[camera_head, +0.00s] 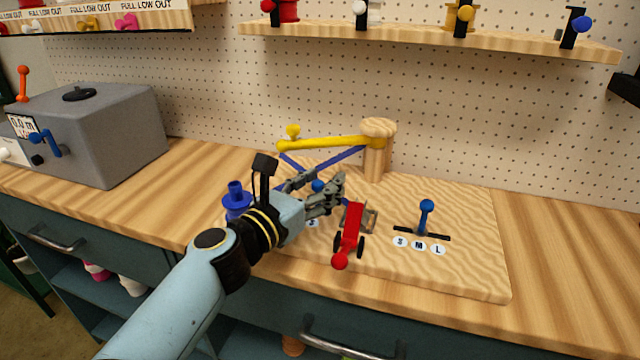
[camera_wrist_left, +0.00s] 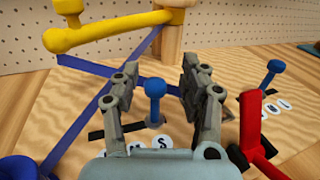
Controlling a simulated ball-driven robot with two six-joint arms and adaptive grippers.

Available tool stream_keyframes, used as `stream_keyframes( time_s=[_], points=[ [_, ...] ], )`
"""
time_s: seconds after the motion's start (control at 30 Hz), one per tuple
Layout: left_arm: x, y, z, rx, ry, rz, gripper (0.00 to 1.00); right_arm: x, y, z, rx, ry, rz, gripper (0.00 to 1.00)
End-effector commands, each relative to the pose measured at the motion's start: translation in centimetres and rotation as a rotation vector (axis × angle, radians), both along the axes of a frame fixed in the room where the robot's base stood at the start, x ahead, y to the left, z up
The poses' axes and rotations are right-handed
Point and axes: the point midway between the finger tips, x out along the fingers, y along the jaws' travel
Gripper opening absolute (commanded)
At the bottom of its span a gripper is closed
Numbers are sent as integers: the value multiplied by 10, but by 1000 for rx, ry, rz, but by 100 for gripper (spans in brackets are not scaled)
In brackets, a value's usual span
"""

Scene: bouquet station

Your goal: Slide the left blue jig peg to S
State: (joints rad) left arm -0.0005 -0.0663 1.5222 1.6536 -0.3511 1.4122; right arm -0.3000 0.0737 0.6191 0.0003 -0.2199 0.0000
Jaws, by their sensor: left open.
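The left blue jig peg (camera_wrist_left: 155,92) stands upright in a black slot (camera_wrist_left: 97,135) in the wooden board. In the head view only its round blue top (camera_head: 318,186) shows. My left gripper (camera_head: 325,190) is open, with one finger on each side of the peg. In the left wrist view (camera_wrist_left: 160,85) a gap shows between each finger and the peg. The other labels are partly hidden. My right gripper is not in view.
A red lever (camera_head: 350,230) stands just right of my gripper. A second blue peg (camera_head: 427,212) stands farther right in its own slot. A yellow arm (camera_head: 330,143) on a wooden post (camera_head: 377,155) and blue strips (camera_wrist_left: 75,125) lie behind. A blue spool-like part (camera_head: 237,200) is left.

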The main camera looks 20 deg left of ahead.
Motion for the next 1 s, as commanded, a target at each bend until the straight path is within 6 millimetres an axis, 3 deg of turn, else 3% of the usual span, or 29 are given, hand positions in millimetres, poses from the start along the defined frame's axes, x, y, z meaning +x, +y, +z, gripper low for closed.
stream_keyframes(
  time_s=[0.17, 0.6, 0.8, 1.0],
  points=[
    [-14, 6, -1, 1, 1, 1, 44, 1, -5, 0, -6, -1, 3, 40],
    [-98, 36, -1, 2, 2, -1, 44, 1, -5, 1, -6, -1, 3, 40],
    [-113, 41, -1, 0, 2, 0, 44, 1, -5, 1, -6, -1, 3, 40],
    [-113, 41, -1, -1, 1, 0, 44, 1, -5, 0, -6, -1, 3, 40]
  ],
)
